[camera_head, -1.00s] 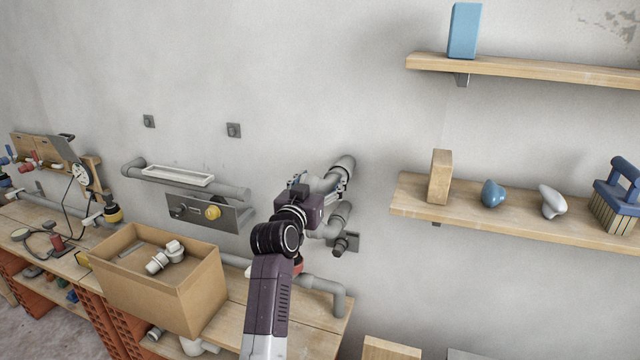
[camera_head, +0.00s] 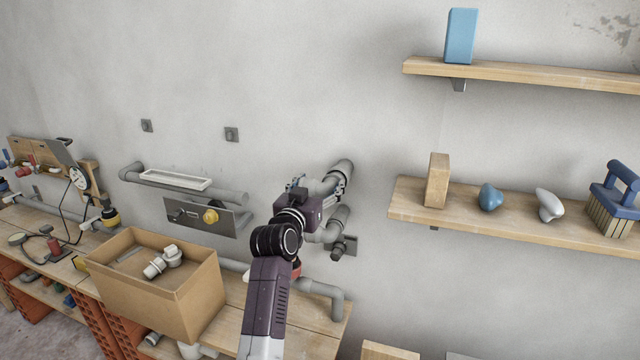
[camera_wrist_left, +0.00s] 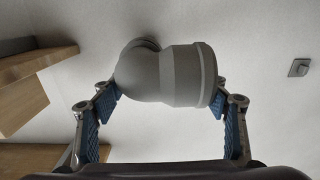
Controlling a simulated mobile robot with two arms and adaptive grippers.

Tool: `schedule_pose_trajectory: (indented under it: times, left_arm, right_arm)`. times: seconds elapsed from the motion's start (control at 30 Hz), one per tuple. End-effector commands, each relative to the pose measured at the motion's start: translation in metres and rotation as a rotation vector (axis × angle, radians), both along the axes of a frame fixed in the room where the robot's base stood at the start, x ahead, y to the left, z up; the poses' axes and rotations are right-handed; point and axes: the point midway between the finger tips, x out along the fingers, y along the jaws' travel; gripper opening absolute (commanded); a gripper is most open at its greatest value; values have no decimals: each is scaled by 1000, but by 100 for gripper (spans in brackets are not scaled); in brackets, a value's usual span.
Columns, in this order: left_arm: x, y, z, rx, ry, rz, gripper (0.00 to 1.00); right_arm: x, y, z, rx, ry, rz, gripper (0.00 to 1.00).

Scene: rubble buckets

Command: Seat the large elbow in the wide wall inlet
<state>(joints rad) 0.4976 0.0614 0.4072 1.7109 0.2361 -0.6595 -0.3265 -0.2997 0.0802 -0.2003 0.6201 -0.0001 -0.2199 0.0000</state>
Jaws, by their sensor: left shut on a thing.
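The large grey elbow (camera_head: 343,169) is up close to the wall in the head view, right of centre. My left gripper (camera_head: 326,186) is shut on it. In the left wrist view, the blue-padded fingers of the gripper (camera_wrist_left: 165,98) sit on either side of the elbow (camera_wrist_left: 170,75), one by its bend and one by its wide collar. The elbow's far end points toward the wall. The wide wall inlet is not clearly visible; the elbow and gripper cover that area, so I cannot tell whether the two touch. My right gripper is not in view.
A grey pipe bend (camera_head: 338,219) and a dark wall fitting (camera_head: 349,246) are just below the gripper. A shelf (camera_head: 520,220) with several objects is to the right. A cardboard box (camera_head: 150,298) holding white fittings stands on the bench at left.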

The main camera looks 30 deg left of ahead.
Motion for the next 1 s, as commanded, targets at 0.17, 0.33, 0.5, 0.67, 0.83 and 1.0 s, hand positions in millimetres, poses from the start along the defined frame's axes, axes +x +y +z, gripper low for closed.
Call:
schedule_pose_trajectory:
  times: [0.17,0.33,0.5,0.67,0.83,1.0]
  left_arm:
    - [0,0,1,0,-2,0,17]
    - [0,0,2,0,-2,0,17]
    - [0,-1,2,0,-2,0,17]
    - [3,0,1,0,-2,-1,17]
    - [9,1,1,0,-2,-1,17]
    - [14,3,1,0,-2,0,17]
  right_arm:
    - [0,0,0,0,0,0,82]
    - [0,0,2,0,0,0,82]
    - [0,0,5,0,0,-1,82]
    - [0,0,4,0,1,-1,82]
    - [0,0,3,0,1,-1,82]
    - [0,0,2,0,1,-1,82]
